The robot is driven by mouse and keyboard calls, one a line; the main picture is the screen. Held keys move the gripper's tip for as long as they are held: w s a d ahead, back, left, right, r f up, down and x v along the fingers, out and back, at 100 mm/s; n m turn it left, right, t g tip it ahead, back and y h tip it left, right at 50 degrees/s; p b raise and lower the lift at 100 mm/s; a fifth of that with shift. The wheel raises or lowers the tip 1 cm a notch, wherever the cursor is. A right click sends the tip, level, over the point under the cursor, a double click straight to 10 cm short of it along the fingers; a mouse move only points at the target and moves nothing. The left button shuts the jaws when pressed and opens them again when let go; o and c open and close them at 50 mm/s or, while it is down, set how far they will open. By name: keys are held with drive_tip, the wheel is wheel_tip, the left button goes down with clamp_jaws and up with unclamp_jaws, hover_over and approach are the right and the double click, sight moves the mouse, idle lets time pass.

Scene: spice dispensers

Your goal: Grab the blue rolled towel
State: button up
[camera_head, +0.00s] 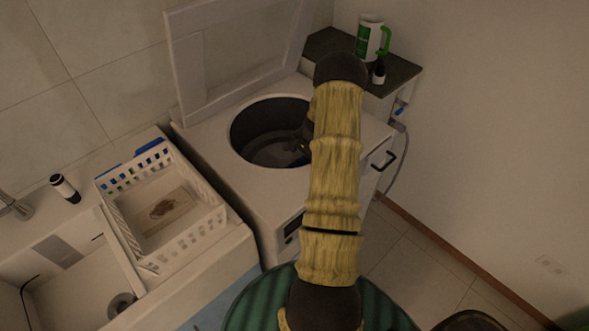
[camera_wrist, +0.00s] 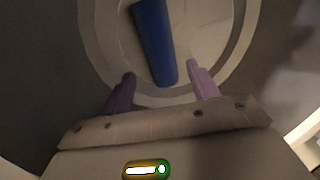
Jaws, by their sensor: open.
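The blue rolled towel (camera_wrist: 154,42) lies on the light floor of the round drum, in the upper middle of the wrist view. Its near end shows between and just beyond my fingertips. My gripper (camera_wrist: 160,80) is open, with one purple finger on each side of the towel's near end, and no contact shows. In the head view my gripper (camera_head: 305,140) reaches into the top-loading washing machine (camera_head: 205,155), mostly hidden by my arm and the drum's shade.
The washer's raised lid (camera_head: 235,50) stands behind the drum opening, whose rim surrounds my gripper. A white basket (camera_head: 190,240) stands to the left beside a sink. A mug (camera_head: 370,37) and a dark bottle (camera_head: 379,71) stand on a counter at the back right.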

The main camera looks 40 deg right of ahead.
sight(296, 166)
drive_tip(key=shift+x, duration=2.1)
drive_tip(key=shift+p+x, duration=1)
drive_tip(key=shift+x, duration=1.65)
drive_tip(key=shift+s, duration=0.1)
drive_tip(key=c, duration=0.8)
drive_tip(key=shift+r, duration=0.1)
wheel_tip(296, 166, up, 10)
drive_tip(key=shift+f+b, duration=0.1)
drive_tip(key=shift+b, duration=0.75)
